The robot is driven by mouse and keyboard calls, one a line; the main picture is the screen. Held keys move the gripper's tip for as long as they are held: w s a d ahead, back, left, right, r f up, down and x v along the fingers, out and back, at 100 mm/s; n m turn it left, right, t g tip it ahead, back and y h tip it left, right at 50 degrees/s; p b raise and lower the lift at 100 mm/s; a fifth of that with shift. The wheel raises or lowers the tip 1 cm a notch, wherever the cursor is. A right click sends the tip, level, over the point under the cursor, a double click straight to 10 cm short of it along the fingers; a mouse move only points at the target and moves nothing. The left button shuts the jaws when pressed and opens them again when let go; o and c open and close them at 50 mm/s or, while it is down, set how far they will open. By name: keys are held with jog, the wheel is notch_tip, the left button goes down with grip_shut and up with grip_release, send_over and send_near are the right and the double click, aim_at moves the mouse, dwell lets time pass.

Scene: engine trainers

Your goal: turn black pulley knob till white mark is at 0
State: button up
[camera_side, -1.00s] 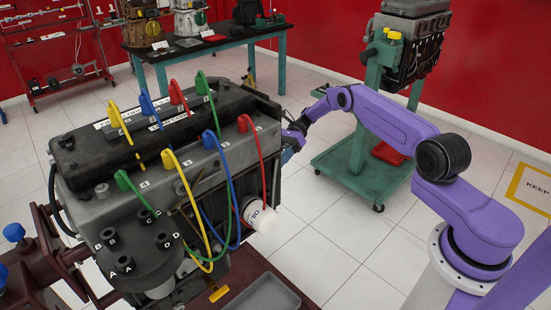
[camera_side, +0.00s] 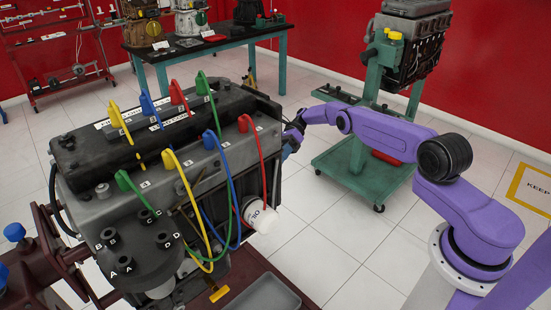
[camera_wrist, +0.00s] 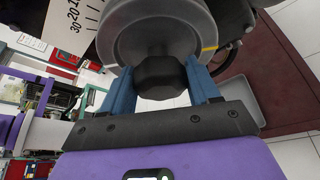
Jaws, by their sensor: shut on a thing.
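In the wrist view the black pulley knob (camera_wrist: 160,76) sits at the centre of a grey round pulley (camera_wrist: 128,22). My gripper (camera_wrist: 161,80) has one blue finger on each side of the knob and is shut on it. A yellow mark (camera_wrist: 209,48) shows on the pulley's right side; I cannot make out a white mark. A pale scale plate (camera_wrist: 68,22) with 30, 20 and 10 stands at upper left, its zero not clearly visible. In the side view my gripper (camera_side: 290,139) is at the engine's far end, and the engine hides the pulley.
The engine (camera_side: 200,140) carries looped coloured leads and a white filter (camera_side: 260,216). A grey tray (camera_side: 262,296) lies below it. A green wheeled stand (camera_side: 352,165) with another engine stands behind my arm. Open tiled floor lies right of the engine.

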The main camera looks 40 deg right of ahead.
dwell(0.4)
jog(key=o, duration=1)
jog(key=shift+c, duration=0.2)
jog(key=shift+r, duration=0.1)
jog(key=shift+r, duration=1.6)
jog(key=s+r, duration=0.9)
jog(key=s, duration=0.5)
jog(key=shift+a+r, duration=0.35)
